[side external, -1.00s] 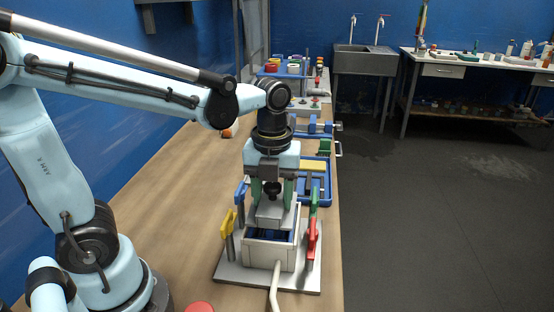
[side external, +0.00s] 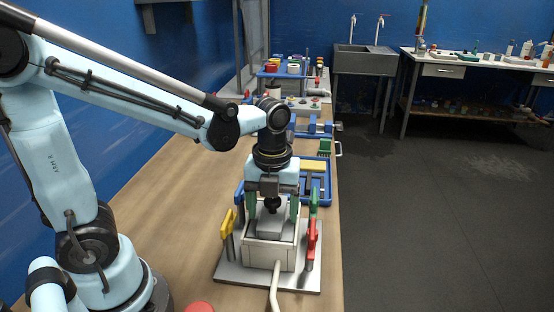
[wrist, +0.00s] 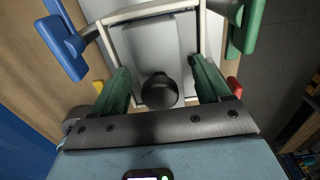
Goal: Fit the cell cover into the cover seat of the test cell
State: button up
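The cell cover (side external: 271,228), a grey block with a black knob (side external: 273,205), lies in the top opening of the test cell (side external: 269,257), a pale box on a light plate. The cover also shows in the wrist view (wrist: 150,42), between the cell's pale rim walls, with its knob (wrist: 159,90) facing me. It looks about level; I cannot tell whether it sits fully down in the seat. My gripper (side external: 273,212) is above the cell, its green fingers spread on both sides of the knob and clear of it. Much of the cover's near edge is hidden.
Yellow (side external: 227,221), red (side external: 311,238) and green (side external: 314,198) clamp-like parts stand around the cell. A pale hose (side external: 275,287) runs from its front. A blue tray (side external: 325,180) with a yellow block lies behind. The bench left of the cell is clear.

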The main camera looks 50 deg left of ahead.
jog(key=shift+r, duration=0.15)
notch_tip(320, 180, up, 12)
dwell(0.7)
dwell(0.4)
notch_tip(320, 180, down, 12)
jog(key=shift+f, duration=0.15)
dwell(0.6)
dwell(0.4)
